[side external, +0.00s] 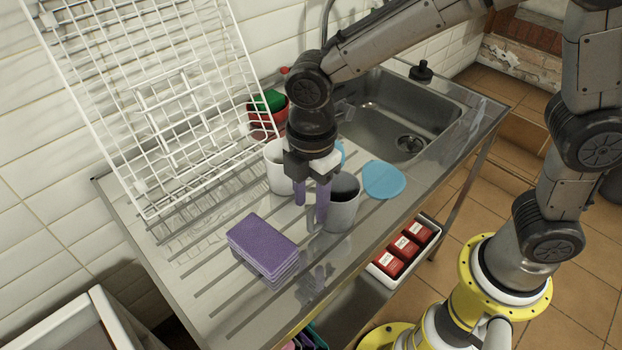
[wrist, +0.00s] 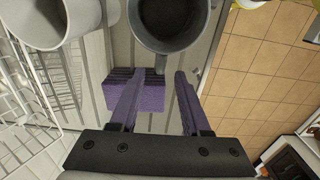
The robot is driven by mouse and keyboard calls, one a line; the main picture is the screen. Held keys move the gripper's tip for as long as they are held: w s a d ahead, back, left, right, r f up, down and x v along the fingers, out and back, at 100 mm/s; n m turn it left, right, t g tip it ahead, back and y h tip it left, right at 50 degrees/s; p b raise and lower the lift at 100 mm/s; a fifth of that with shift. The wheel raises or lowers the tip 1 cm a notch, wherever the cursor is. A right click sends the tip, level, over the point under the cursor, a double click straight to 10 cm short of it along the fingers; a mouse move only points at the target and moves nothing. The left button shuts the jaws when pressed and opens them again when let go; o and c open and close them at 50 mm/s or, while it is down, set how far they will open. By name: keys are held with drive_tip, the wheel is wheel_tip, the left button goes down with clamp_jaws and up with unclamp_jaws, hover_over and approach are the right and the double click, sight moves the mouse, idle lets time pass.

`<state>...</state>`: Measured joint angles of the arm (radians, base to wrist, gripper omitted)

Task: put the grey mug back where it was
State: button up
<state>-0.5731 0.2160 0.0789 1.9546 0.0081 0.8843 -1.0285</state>
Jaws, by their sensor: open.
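The grey mug (side external: 343,212) stands upright on the steel draining board, its dark inside showing. In the wrist view the grey mug (wrist: 169,45) is at the top middle, just past my fingertips. My gripper (side external: 311,212) is open and empty, with purple fingers pointing down on the left side of the mug. In the side view one finger overlaps the mug's left edge; I cannot tell whether they touch. The wrist view shows the open fingers (wrist: 160,76) apart with no mug between them. A white mug (side external: 277,168) stands behind my gripper, partly hidden by it.
A stack of purple sponges (side external: 262,246) lies on the draining board (side external: 215,295), near left. A light blue disc (side external: 383,180) lies right of the grey mug. A white wire rack (side external: 160,100) leans on the wall. The sink (side external: 400,105) is behind. Red boxes (side external: 405,247) sit below the edge.

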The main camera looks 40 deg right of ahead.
wheel_tip(320, 180, up, 5)
drive_tip(key=shift+r, duration=0.15)
drive_tip(key=shift+d, duration=0.15)
drive_tip(key=s+d+r+m+t, duration=0.2)
drive_tip(key=s+d+m, duration=0.5)
drive_tip(key=d+m, duration=0.2)
drive_tip(key=s+d+r+m+t, duration=0.3)
drive_tip(key=s+d+m, duration=0.4)
drive_tip(key=d+m, duration=0.2)
drive_tip(key=shift+s+d+t, duration=0.15)
drive_tip(key=shift+d+t, duration=0.15)
drive_tip(key=shift+d, duration=0.55)
